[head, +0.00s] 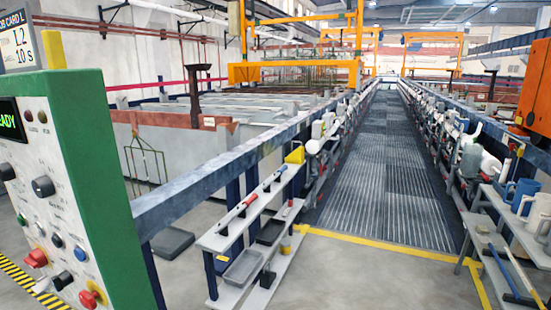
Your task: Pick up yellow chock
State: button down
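A bright yellow wedge-shaped piece, which looks like the yellow chock (295,155), sits at the far end of the grey shelf rack's upper level, beside the blue rail. It is small in the head view, and its exact contact with the shelf is hard to tell. My gripper is not in view.
The grey shelf rack (214,243) holds a red-handled tool (240,207) and grey trays (243,267). A green-sided control panel (88,170) fills the left. A bench with mugs (520,195) is at right. The ribbed walkway (375,190) between is clear.

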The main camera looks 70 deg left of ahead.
aim_at(297, 157)
jog(key=u, duration=1.8)
jog(key=i, duration=1.25)
jog(key=z, duration=0.55)
jog(key=i, duration=2.3)
jog(key=u, duration=0.65)
jog(key=i, duration=1.1)
jog(key=u, duration=0.4)
